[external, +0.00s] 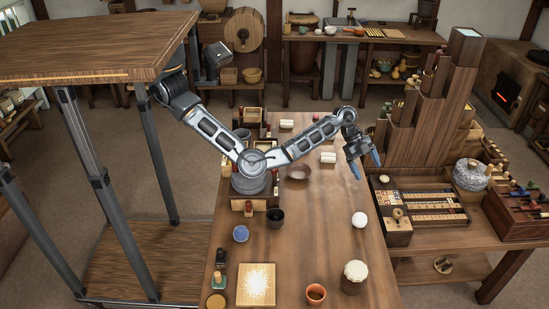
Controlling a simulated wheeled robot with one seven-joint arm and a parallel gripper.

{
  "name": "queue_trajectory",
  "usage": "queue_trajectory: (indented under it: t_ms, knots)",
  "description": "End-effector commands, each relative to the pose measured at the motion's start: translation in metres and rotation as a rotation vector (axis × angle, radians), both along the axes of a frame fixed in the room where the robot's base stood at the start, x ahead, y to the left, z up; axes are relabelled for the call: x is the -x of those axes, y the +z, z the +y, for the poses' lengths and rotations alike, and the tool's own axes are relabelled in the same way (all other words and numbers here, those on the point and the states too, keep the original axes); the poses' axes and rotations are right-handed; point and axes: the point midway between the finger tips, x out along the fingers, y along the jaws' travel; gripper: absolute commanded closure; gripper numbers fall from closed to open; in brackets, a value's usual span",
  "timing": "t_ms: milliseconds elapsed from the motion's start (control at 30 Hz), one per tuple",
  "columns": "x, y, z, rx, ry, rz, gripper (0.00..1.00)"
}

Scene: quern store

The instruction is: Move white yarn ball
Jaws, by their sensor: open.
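A small round white ball (360,219), which looks like the white yarn ball, lies on the wooden table (318,240) near its right edge. My gripper (367,168) hangs above the table's right edge with its blue-tipped fingers pointing down. It is open and empty. It is above and behind the white ball in the picture and apart from it. A blue ball (240,233) lies at the left side of the table.
A lidded jar (354,277), a terracotta cup (316,294) and a square board (257,285) stand at the front. A dark cup (275,218) and a brown bowl (299,172) stand farther back. A game board (435,205) lies on the right-hand table. The middle is clear.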

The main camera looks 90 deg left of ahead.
Motion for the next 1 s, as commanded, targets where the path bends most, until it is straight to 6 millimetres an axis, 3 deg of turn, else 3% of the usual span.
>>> queue_trajectory:
  t_ms: [33,100,333,833,1000]
  knots:
    - [0.007,-0.019,-0.022,0.011,0.029,0.051,0.11]
    - [0.016,-0.033,-0.042,0.021,0.085,0.117,0.11]
    - [0.041,-0.068,-0.084,0.023,0.229,0.261,0.11]
    - [0.046,-0.075,-0.093,0.021,0.269,0.293,0.11]
    - [0.043,-0.087,-0.097,0.02,0.268,0.294,0.11]
